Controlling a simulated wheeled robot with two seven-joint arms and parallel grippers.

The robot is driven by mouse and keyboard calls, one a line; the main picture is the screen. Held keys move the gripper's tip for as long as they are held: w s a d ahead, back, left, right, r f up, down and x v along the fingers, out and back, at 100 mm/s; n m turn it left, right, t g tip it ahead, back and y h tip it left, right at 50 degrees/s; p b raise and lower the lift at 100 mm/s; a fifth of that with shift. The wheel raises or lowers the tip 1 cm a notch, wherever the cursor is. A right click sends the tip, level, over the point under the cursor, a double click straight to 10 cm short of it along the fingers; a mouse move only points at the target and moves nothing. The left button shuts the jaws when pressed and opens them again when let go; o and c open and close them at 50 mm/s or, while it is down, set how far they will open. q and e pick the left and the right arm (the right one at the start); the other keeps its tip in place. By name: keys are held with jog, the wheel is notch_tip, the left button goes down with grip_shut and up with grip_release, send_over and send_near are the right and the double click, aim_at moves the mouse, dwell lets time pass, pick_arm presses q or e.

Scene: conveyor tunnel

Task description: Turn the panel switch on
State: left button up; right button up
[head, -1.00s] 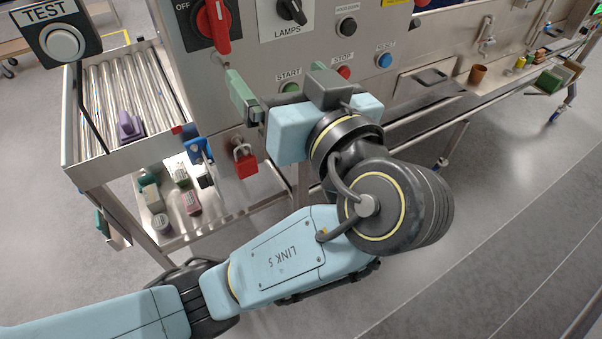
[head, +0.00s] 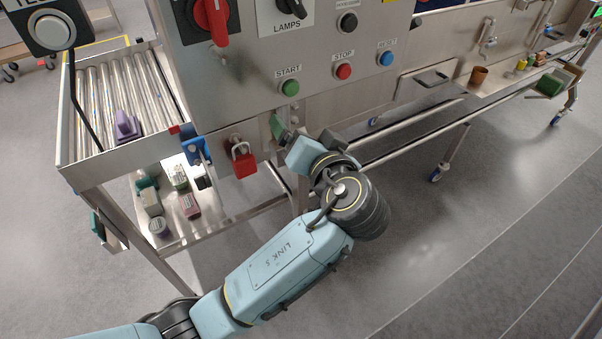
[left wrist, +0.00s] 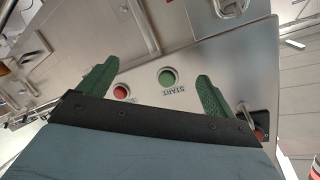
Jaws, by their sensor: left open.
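The red rotary switch (head: 216,22) sits on a black plate at the top left of the panel in the head view, partly cut off by the frame. A black rotary switch labelled LAMPS (head: 290,8) is to its right. My left gripper (head: 279,127) is below the green START button (head: 289,87), apart from both switches. In the left wrist view, its two green fingers (left wrist: 157,70) are spread and empty, with the START button (left wrist: 167,77) showing between them. My right gripper is not in view.
The steel panel (head: 255,62) also carries a red STOP button (head: 343,71), a blue RESET button (head: 385,58) and a black button (head: 347,22). A red padlock (head: 242,160) hangs below the panel. A roller conveyor (head: 105,95) and a black button box (head: 47,30) are at left.

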pick_arm(q)
notch_tip(320, 180, down, 12)
jog(key=w+m+g+h+b, duration=0.1)
jog(key=m, duration=0.1)
jog(key=shift+w+a+r+g, duration=0.25)
jog(key=shift+a+g, duration=0.05)
jog(key=shift+a, duration=0.05)
